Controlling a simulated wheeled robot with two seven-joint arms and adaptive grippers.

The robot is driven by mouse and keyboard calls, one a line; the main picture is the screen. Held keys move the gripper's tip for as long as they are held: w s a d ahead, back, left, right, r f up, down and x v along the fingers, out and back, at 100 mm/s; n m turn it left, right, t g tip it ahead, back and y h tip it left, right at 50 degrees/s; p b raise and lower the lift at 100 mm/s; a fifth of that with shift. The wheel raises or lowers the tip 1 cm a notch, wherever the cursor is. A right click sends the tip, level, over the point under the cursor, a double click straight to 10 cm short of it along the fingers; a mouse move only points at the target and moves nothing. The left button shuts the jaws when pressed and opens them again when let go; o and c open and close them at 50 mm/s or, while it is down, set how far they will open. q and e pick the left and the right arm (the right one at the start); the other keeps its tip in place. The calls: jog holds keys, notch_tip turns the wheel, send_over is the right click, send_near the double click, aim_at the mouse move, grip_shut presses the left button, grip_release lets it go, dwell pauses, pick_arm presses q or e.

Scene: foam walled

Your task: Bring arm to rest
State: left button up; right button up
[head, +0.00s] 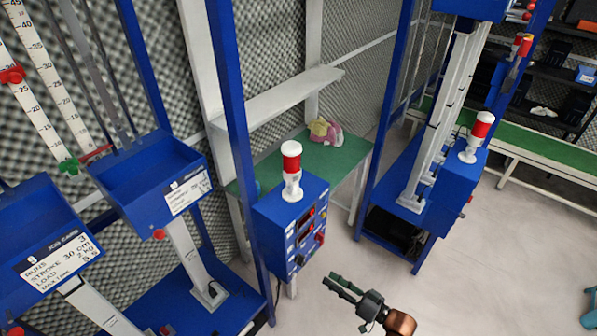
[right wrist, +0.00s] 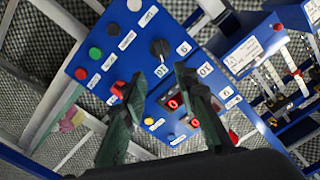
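My right gripper (head: 333,282) is at the lower middle of the head view, in front of and below the blue control box (head: 268,226). In the right wrist view its two dark green fingers (right wrist: 160,78) stand apart with nothing between them, so it is open and empty. The control box also shows in that view (right wrist: 112,45), behind the fingers, with a black knob, coloured buttons and red displays. The fingers hide part of its face. I cannot tell how far the fingertips are from it. My left gripper is not in view.
A red and white signal lamp (head: 291,172) stands on the control box. Blue tilted trays (head: 150,180) with label cards and ruler strips are at the left. A green-topped table (head: 345,165) is behind. A second blue frame (head: 378,125) stands right.

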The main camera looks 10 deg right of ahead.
jog(key=s+d+f+g+h, duration=0.1)
jog(key=d+f+h, duration=0.3)
jog(key=f, duration=0.6)
jog(key=s+d+f+g+h, duration=0.1)
jog(key=d+f+h, duration=0.1)
jog(key=d+f, duration=0.6)
jog(key=s+d+f+g+h, duration=0.1)
jog(key=s+f+h, duration=0.1)
jog(key=s+f, duration=0.45)
jog(key=s+d+f+g+h, duration=0.1)
jog(key=s+f+g, duration=0.15)
jog(key=f, duration=0.75)
jog(key=s+a+f+g, duration=0.1)
jog(key=s+f, duration=0.4)
jog(key=s, duration=0.6)
jog(key=s+a+f+g+h, duration=0.1)
jog(key=s+f+g, duration=0.3)
jog(key=s, duration=0.8)
jog(key=s+a+f+g+h, duration=0.1)
jog(key=s+a+f+g, duration=0.1)
jog(key=s+f, duration=0.6)
jog(key=s, duration=0.4)
jog(key=shift+s+a+g, duration=0.15)
jog(key=shift+a+g, duration=0.2)
jog(key=shift+a, duration=0.05)
